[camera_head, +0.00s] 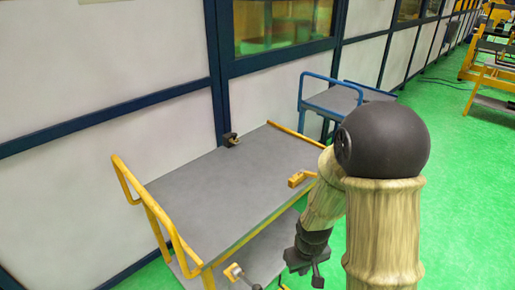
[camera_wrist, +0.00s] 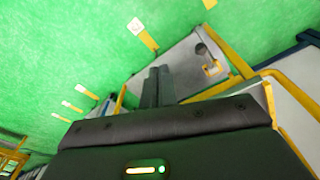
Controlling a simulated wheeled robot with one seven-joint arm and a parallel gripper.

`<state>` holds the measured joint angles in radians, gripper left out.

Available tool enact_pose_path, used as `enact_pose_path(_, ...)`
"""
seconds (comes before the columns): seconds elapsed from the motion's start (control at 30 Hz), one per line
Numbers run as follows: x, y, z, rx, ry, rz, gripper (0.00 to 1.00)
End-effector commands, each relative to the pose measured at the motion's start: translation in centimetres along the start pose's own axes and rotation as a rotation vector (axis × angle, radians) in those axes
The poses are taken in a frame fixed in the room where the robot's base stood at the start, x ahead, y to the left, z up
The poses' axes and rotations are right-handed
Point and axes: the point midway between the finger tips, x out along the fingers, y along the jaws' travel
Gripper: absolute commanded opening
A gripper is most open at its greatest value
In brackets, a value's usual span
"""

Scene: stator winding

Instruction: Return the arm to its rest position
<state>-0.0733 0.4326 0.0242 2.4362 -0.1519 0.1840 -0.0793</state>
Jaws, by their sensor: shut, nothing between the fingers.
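My arm, with wood-patterned links and a black joint, folds down in the right half of the head view. My gripper (camera_head: 317,278) hangs at its end, pointing down, beside the near right edge of the grey-topped cart (camera_head: 205,205). In the wrist view my gripper (camera_wrist: 158,75) shows two dark fingers close together, shut with nothing between them. The cart top also shows in the wrist view (camera_wrist: 172,57), beyond the fingers. My forearm hides part of the cart's right edge in the head view.
A small dark object (camera_head: 230,139) stands at the cart's wall side, and a yellow block (camera_head: 298,179) lies near its right edge. The cart has a yellow handle (camera_head: 150,205). A blue-railed cart (camera_head: 330,98) stands behind. Green floor (camera_head: 465,190) is open at right.

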Motion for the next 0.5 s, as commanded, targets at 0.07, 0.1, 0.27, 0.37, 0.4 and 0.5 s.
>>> enact_pose_path(0.07, -2.7, 0.7, 0.5, 0.060, 0.030, 0.011, 0.00)
enact_pose_path(0.1, -3.9, 0.9, 0.8, 0.091, 0.043, 0.014, 0.00)
enact_pose_path(0.27, -8.2, 1.5, 2.4, 0.206, 0.092, 0.021, 0.00)
enact_pose_path(0.37, -10.2, 1.6, 3.4, 0.267, 0.119, 0.019, 0.00)
enact_pose_path(0.4, -10.8, 1.6, 3.7, 0.286, 0.126, 0.017, 0.00)
enact_pose_path(0.5, -11.7, 1.6, 4.3, 0.317, 0.139, 0.015, 0.00)
